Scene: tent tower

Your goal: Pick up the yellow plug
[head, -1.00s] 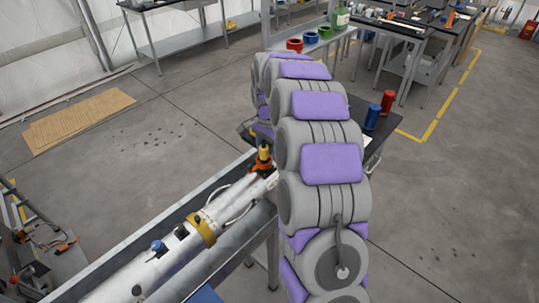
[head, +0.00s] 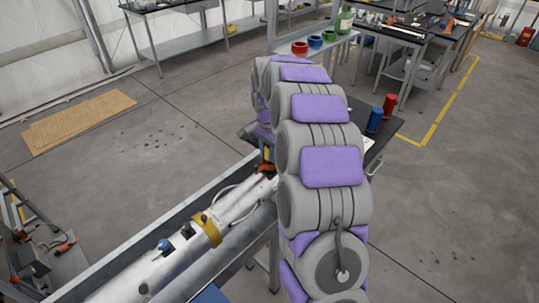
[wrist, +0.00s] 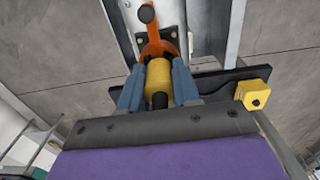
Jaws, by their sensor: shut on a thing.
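The yellow plug (wrist: 158,82) is a ribbed yellow cylinder with a dark end, seen in the wrist view between the two blue-grey fingers of my gripper (wrist: 159,86). The fingers are shut on its sides. An orange clamp-like part (wrist: 158,44) with a black knob lies just beyond the plug; I cannot tell whether the plug is clear of it. In the head view the orange part (head: 265,168) shows at the far end of a white cylinder (head: 150,262), and my arm hides most of the gripper there.
A yellow block (wrist: 254,95) sits on a black plate right of the gripper. The white cylinder lies in a grey metal trough (head: 105,232). Blue (head: 375,119) and red (head: 389,105) containers stand on a dark table behind my arm. The floor at left is open around a cardboard sheet (head: 78,120).

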